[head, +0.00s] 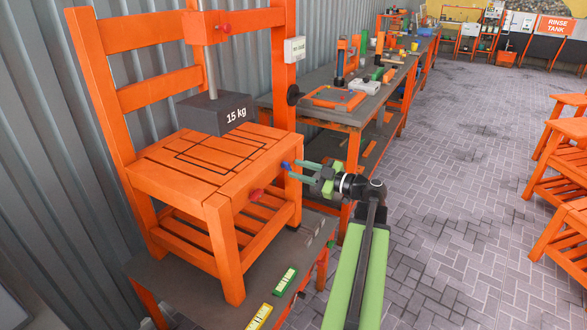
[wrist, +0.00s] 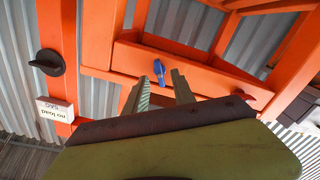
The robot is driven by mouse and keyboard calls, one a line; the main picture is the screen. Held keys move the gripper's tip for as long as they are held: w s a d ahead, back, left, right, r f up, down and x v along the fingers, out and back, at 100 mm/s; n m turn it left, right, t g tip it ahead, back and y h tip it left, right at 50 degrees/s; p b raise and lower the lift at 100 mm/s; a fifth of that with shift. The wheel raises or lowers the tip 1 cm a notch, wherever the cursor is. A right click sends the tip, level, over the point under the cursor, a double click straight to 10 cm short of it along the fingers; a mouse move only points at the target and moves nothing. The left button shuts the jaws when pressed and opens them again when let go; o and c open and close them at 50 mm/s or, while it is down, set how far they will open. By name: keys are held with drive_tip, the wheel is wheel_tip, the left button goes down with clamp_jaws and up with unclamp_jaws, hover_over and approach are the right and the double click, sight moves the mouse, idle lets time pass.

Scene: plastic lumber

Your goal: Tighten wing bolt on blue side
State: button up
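The orange slatted chair (head: 215,180) stands on a grey-topped stand. A blue wing bolt (head: 286,166) is on the right end of its seat's front edge, and a red wing bolt (head: 256,194) is to the left. My gripper (head: 296,169) is open and empty, with its two green fingers pointing at the blue bolt. In the wrist view the blue wing bolt (wrist: 159,71) appears in the gap between the open fingertips (wrist: 160,78), its wing in line with the gap. Contact is not visible. The red wing bolt (wrist: 241,95) lies to the right there, partly behind my gripper.
A grey 15 kg weight (head: 216,112) hangs on a rod over the seat. A black knob (head: 293,95) and a white tag (head: 294,48) are on the right orange post. A workbench (head: 312,116) with tools stands behind. The paved floor (head: 450,170) to the right is open.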

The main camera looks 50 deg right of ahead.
sight(286, 166)
drive_tip(key=shift+x, duration=1.3)
clamp_jaws()
drive_tip(key=shift+d, duration=0.15)
